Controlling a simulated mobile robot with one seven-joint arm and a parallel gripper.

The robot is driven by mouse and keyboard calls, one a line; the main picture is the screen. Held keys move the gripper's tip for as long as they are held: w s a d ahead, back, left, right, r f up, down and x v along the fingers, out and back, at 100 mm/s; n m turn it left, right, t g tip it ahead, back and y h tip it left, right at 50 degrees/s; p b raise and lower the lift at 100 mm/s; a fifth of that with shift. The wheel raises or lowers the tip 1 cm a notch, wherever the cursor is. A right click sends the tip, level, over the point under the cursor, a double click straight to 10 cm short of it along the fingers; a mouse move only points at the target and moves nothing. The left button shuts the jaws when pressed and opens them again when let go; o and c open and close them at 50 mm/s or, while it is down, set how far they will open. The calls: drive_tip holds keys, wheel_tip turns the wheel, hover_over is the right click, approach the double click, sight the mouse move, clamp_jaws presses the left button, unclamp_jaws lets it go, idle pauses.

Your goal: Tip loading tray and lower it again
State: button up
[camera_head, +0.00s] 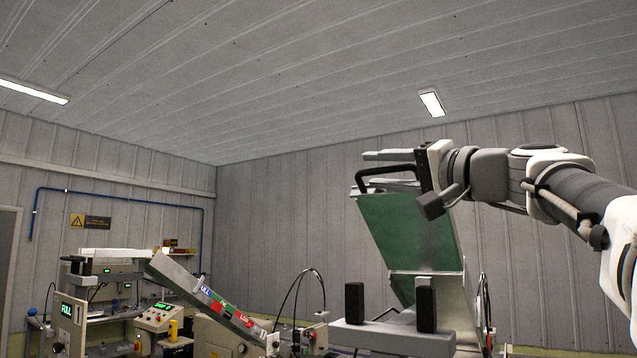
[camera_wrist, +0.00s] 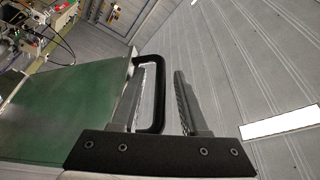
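The loading tray (camera_head: 408,232) has a green surface and stands steeply tipped up, right of centre in the head view. Its green face fills the left of the wrist view (camera_wrist: 60,100). A black U-shaped handle (camera_head: 375,171) sits at its upper edge, and it also shows in the wrist view (camera_wrist: 158,95). My gripper (camera_head: 385,168) is at this handle. In the wrist view my gripper (camera_wrist: 160,75) has its fingers apart, one inside the handle loop and one outside. A gap shows between the handle bar and the right finger.
A sloped metal chute (camera_head: 205,292) with coloured labels is at lower left. A control box (camera_head: 160,316) and workbench machinery stand behind it. A grey bar with two black uprights (camera_head: 390,338) is low in front of the tray. The space above the tray is clear.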

drive_tip(key=b+v, duration=0.4)
drive_tip(key=v, duration=1.3)
drive_tip(key=shift+s+b, duration=0.2)
drive_tip(key=shift+b, duration=0.2)
drive_tip(key=shift+w+d, duration=0.1)
drive_tip(key=shift+d, duration=0.05)
idle(0.7)
